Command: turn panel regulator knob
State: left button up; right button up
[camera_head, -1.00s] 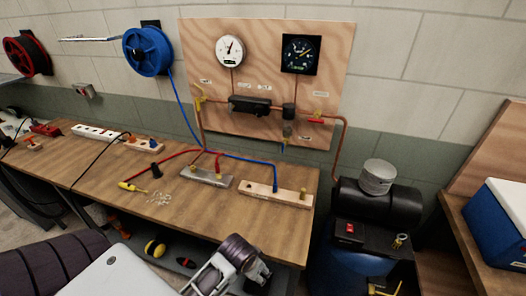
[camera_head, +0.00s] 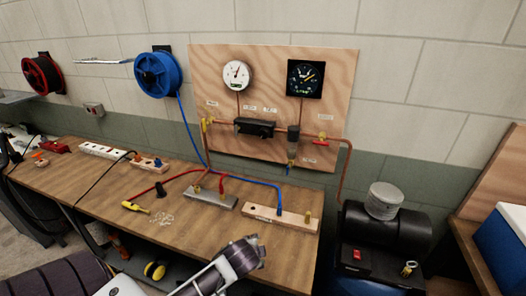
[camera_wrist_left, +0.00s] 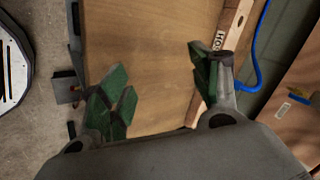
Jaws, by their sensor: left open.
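The plywood panel (camera_head: 340,85) stands at the back of the bench. A dark horizontal fitting (camera_head: 255,127) sits in its copper pipe line, with a small dark cylinder (camera_head: 293,134) to its right. Which part is the regulator knob is too small to tell. A white gauge (camera_head: 237,75) and a black gauge (camera_head: 305,77) are above. My left arm reaches in low over the front of the bench, well apart from the panel. My left gripper (camera_wrist_left: 157,80) is open and empty in the left wrist view, with its green-padded fingers above the wooden bench top. My right gripper is not in view.
A blue hose reel (camera_head: 157,75) hangs left of the panel. A black compressor (camera_head: 385,228) stands to the right.

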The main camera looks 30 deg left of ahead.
pick_arm(q)
jog(key=w+a+r+m+t+y, duration=0.2)
jog(key=w+a+r+m+t, duration=0.5)
jog(key=w+r+m, duration=0.45)
jog(key=m+t, duration=0.4)
jog(key=m, duration=0.7)
send_near(263, 134)
jog(key=v, duration=0.4)
jog(key=shift+d+r, duration=0.2)
jog(key=shift+r, duration=0.1)
jog(key=shift+w, duration=0.2)
jog(key=shift+p+x, duration=1.1)
jog(key=shift+x, duration=3.45)
jog(key=shift+f+p+x, duration=0.1)
jog(key=shift+p+x, duration=0.1)
jog(key=shift+x, duration=0.9)
jog(key=shift+f+p+x, duration=0.15)
jog(key=shift+p+x, duration=0.05)
jog(key=shift+x, duration=0.9)
jog(key=shift+a, duration=0.15)
jog(key=c, duration=1)
jog(key=shift+c, duration=0.2)
